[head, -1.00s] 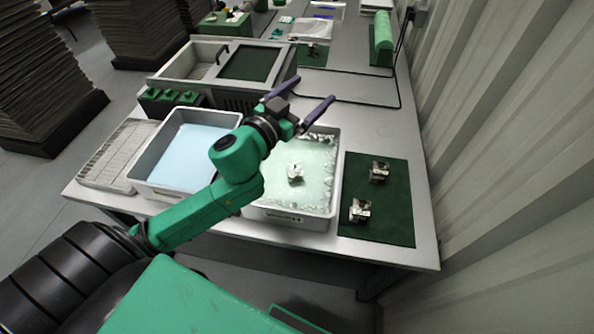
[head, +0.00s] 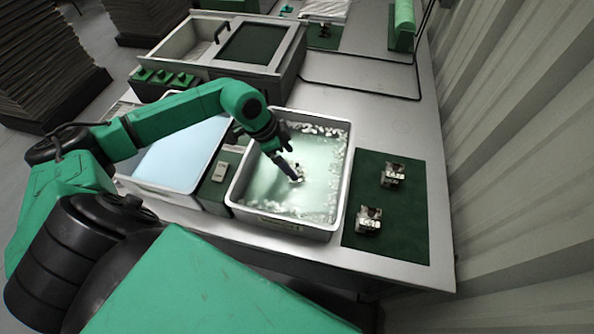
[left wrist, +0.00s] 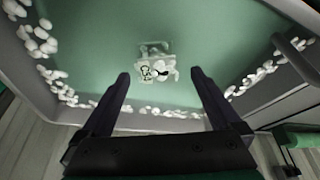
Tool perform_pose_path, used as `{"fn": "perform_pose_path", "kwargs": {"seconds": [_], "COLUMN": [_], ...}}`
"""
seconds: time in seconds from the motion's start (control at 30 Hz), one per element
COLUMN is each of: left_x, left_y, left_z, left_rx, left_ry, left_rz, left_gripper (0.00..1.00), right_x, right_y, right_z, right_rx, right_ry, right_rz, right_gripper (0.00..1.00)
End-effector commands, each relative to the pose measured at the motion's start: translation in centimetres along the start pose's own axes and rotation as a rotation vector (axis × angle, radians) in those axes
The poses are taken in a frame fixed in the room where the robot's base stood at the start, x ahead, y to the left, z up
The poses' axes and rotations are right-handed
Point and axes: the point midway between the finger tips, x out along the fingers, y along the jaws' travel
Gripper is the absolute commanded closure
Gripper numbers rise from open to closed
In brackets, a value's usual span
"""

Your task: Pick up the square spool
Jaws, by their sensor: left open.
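The square spool is most likely the small pale metal part with dark markings (left wrist: 156,68) lying in the tray of pale green liquid. It also shows in the head view (head: 297,174), partly covered by my gripper. My left gripper (head: 290,172) reaches down into this tray from the left. In the left wrist view its two dark fingers (left wrist: 160,78) are wide apart, with the part just beyond and between their tips. Nothing is held. My right gripper is not in view.
The grey tray (head: 344,190) has foam along its inner edges. A tray of blue liquid (head: 170,160) stands to its left. Two metal parts (head: 393,174) (head: 368,220) sit on a green mat (head: 405,235) at right. A lidded machine (head: 262,45) stands behind.

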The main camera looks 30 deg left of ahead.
Motion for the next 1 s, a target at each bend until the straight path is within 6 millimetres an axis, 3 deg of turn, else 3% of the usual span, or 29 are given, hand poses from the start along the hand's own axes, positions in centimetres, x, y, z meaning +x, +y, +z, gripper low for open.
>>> {"fn": "perform_pose_path", "kwargs": {"seconds": [0.27,0.5,0.7,0.77,1.0], "left_x": [4.7,5.2,5.2,5.2,5.1], "left_y": [0.2,0.2,0.2,0.2,0.2], "left_z": [-0.1,0.0,0.0,0.0,-0.1], "left_rx": [-0.001,0.001,0.001,0.001,0.001], "left_ry": [0.003,0.001,0.001,0.001,0.002], "left_rz": [0.002,0.001,0.001,0.001,0.000], "left_gripper": [0.03,0.03,0.79,1.00,1.00], "right_x": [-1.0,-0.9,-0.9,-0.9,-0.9], "right_y": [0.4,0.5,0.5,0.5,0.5], "right_z": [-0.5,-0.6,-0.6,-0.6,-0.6], "right_rx": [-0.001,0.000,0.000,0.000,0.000], "right_ry": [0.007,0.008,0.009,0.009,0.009], "right_rz": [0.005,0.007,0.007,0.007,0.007], "right_gripper": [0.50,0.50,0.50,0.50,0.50]}}
